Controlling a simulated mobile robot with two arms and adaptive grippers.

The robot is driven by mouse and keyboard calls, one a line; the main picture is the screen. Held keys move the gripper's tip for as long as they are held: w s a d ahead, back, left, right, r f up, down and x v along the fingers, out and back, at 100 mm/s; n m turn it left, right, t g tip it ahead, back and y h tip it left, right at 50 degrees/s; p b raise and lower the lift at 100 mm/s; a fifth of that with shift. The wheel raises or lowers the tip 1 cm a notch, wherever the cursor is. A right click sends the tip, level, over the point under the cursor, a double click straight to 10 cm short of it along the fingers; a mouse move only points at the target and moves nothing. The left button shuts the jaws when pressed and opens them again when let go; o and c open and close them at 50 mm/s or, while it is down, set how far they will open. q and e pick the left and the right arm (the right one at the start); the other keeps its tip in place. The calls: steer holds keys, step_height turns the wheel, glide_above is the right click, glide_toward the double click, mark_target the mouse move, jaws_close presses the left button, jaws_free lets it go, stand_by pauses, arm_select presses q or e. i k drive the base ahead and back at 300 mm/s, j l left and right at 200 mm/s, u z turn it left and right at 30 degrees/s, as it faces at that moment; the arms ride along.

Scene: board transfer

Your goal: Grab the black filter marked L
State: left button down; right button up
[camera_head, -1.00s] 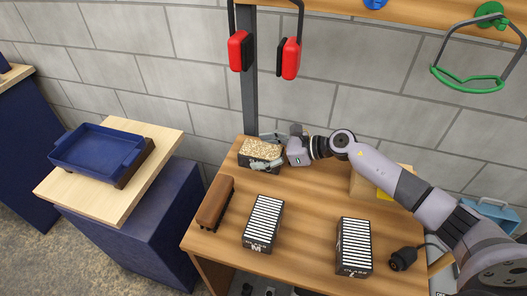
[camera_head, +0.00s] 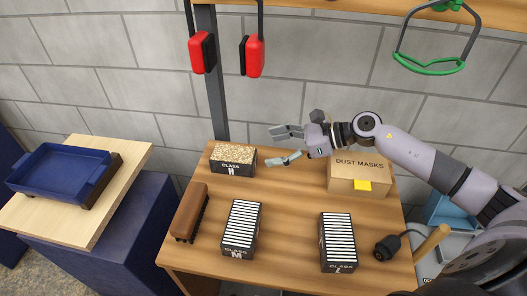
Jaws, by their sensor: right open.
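The black filter marked L (camera_head: 337,242) stands on the wooden table at the front right, with white pleats on top and "CLASS L" on its front. A similar black filter marked M (camera_head: 241,228) stands to its left. A black box marked H (camera_head: 232,160) with a tan, grainy top stands at the back left. My right gripper (camera_head: 287,146) is open and empty above the back of the table, right of the H box and behind the L filter. My left gripper is not in view.
A dust masks box (camera_head: 357,176) stands at the back right, close to my right arm. A brown brush (camera_head: 190,212) lies at the table's left edge. A black corded plug (camera_head: 387,247) lies right of the L filter. A blue tray (camera_head: 62,172) rests on a side cabinet.

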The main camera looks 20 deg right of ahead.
mark_target(338, 249)
steer(key=k+j, duration=0.5)
steer(key=k, duration=0.15)
steer(key=k+j, duration=0.5)
steer(key=k, duration=0.2)
